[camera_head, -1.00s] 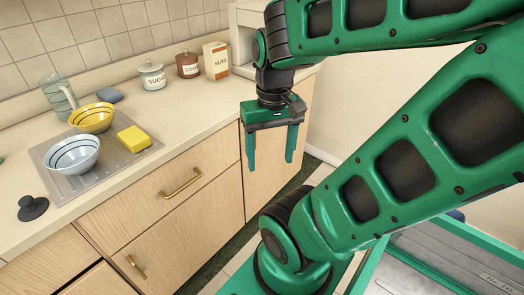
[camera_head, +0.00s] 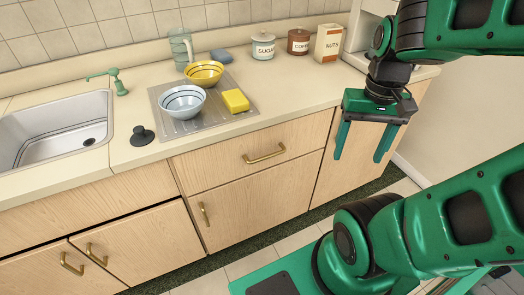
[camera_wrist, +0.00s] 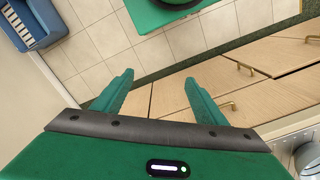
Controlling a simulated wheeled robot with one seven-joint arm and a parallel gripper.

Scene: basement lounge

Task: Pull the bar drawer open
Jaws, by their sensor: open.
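The bar drawer (camera_head: 218,163) is the wide wooden front just under the counter, and it is shut. Its brass handle (camera_head: 264,153) runs nearly level across its middle. In the wrist view a brass handle (camera_wrist: 228,106) shows right of my fingers, on a wooden front. My gripper (camera_head: 362,150) is open and empty, fingers pointing down. It hangs to the right of the drawer handle, in front of the cabinet's right part, and touches nothing that I can see.
The counter (camera_head: 292,102) holds a blue bowl (camera_head: 183,101), a yellow bowl (camera_head: 204,73), a yellow sponge (camera_head: 235,100) and several canisters. A sink (camera_head: 55,130) is at left. Cabinet doors with brass handles (camera_head: 204,213) lie below.

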